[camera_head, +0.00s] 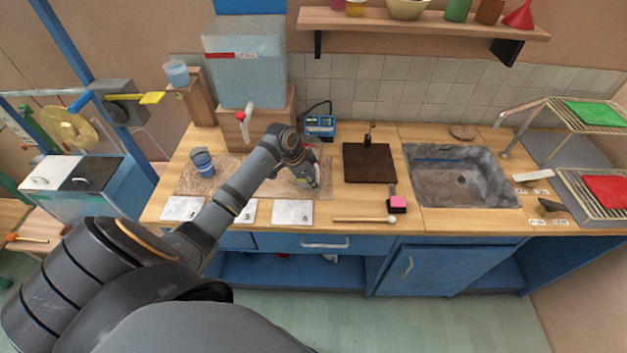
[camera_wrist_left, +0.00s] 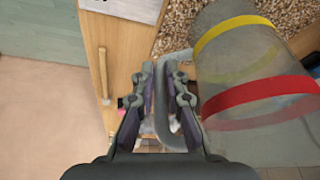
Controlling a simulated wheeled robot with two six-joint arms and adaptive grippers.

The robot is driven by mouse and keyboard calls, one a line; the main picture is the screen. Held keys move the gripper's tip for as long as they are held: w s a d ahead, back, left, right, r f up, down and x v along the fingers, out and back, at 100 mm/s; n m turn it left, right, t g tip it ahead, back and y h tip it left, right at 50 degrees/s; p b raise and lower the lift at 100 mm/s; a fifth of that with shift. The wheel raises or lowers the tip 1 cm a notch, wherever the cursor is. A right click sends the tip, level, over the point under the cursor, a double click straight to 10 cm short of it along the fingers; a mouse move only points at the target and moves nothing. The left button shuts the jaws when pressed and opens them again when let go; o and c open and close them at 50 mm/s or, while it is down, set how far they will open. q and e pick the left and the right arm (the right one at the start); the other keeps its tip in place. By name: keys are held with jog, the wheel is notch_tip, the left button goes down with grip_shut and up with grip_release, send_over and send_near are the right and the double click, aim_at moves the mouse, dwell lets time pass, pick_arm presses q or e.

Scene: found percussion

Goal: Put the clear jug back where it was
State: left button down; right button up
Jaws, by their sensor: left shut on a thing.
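The clear jug (camera_wrist_left: 245,75) has a yellow band and a red band and fills the right of the left wrist view. My left gripper (camera_wrist_left: 160,72) is shut on its handle (camera_wrist_left: 162,115), with a finger on either side. In the head view my left gripper (camera_head: 313,180) is over the counter by the right part of the speckled mat (camera_head: 225,182). There the jug is mostly hidden behind my arm. I cannot tell whether its base touches the mat. My right gripper is not in view.
A blue cup (camera_head: 202,163) stands on the mat's left part. A clear tank (camera_head: 245,75) with a red-handled tap stands behind. White cards (camera_head: 292,212) line the front edge. A dark board (camera_head: 369,163), a mallet (camera_head: 362,219) and the sink (camera_head: 460,175) are to the right.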

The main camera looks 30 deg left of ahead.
pick_arm(q)
jog(key=shift+f, duration=0.15)
jog(key=c, duration=1.4)
grip_release()
jog(key=shift+c, duration=0.2)
jog(key=shift+o, duration=0.3)
jog(key=b+v, duration=0.2)
jog(key=v, duration=1)
